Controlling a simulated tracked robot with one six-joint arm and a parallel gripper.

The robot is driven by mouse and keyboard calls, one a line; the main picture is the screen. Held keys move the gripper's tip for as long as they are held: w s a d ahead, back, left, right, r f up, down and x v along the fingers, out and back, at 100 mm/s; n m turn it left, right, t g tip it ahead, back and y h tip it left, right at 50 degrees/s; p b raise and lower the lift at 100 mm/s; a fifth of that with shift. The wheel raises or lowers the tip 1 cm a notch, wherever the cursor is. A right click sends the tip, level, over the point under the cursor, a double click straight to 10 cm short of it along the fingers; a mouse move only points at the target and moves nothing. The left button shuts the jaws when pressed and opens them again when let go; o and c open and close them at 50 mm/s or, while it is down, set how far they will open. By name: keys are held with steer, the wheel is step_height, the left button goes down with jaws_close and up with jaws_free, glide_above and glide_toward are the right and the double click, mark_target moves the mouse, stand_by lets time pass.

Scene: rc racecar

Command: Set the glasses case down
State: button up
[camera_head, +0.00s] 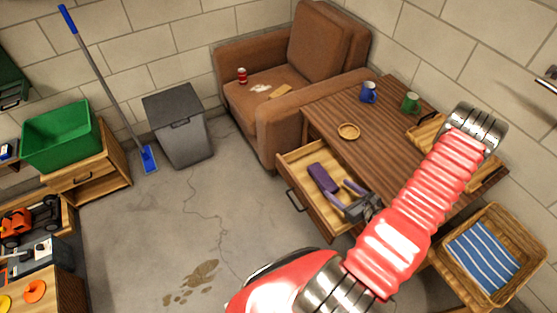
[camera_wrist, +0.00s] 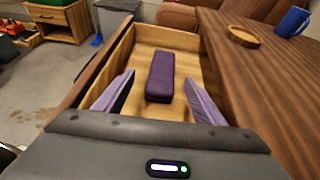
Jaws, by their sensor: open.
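The glasses case (camera_wrist: 160,76) is a long purple box lying on the floor of the open wooden drawer (camera_wrist: 185,41). In the head view the purple case (camera_head: 322,178) shows inside the drawer (camera_head: 285,165), toward its middle. My gripper (camera_wrist: 160,95) is open, with its purple fingers spread on either side of the near end of the case and apart from it. In the head view my gripper (camera_head: 352,192) hangs over the near part of the drawer. Nothing is held between the fingers.
The wooden table (camera_head: 350,110) above the drawer holds a blue mug (camera_head: 368,92), a green mug (camera_head: 410,102) and a small round wooden dish (camera_head: 348,131). A brown armchair (camera_head: 275,115) stands behind. A basket with a striped cloth (camera_head: 482,258) is at right.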

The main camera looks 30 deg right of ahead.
steer(key=w+a+r+n+g+y, duration=0.1)
steer(key=w+a+r+n+y, duration=0.3)
steer(key=r, duration=0.3)
steer(key=w+a+r+n+g+y, duration=0.1)
steer(key=w+a+r+n+y, duration=0.15)
steer(key=a+r+n, duration=0.35)
steer(key=a+r+n+g+y, duration=0.2)
steer(key=a+r+n+g, duration=0.5)
steer(key=a+r, duration=0.45)
steer(key=s+a+r+n+h, duration=0.3)
steer(key=s+r+n, duration=0.1)
steer(key=r+n, duration=0.2)
steer(key=s+a+r+n+h, duration=0.3)
steer(key=r+n, duration=0.3)
steer(key=r, duration=0.2)
steer(key=s+a+r+n+t+h, duration=0.1)
steer(key=s+a+r+n+h, duration=0.2)
steer(key=s+a+r+n, duration=0.1)
steer(key=shift+s+a+r+n, duration=0.2)
steer(key=shift+s+r+n, duration=0.7)
steer(key=shift+r, duration=0.75)
steer(key=shift+w+h, duration=0.15)
steer(key=shift+h, duration=0.1)
steer(key=shift+c, duration=0.5)
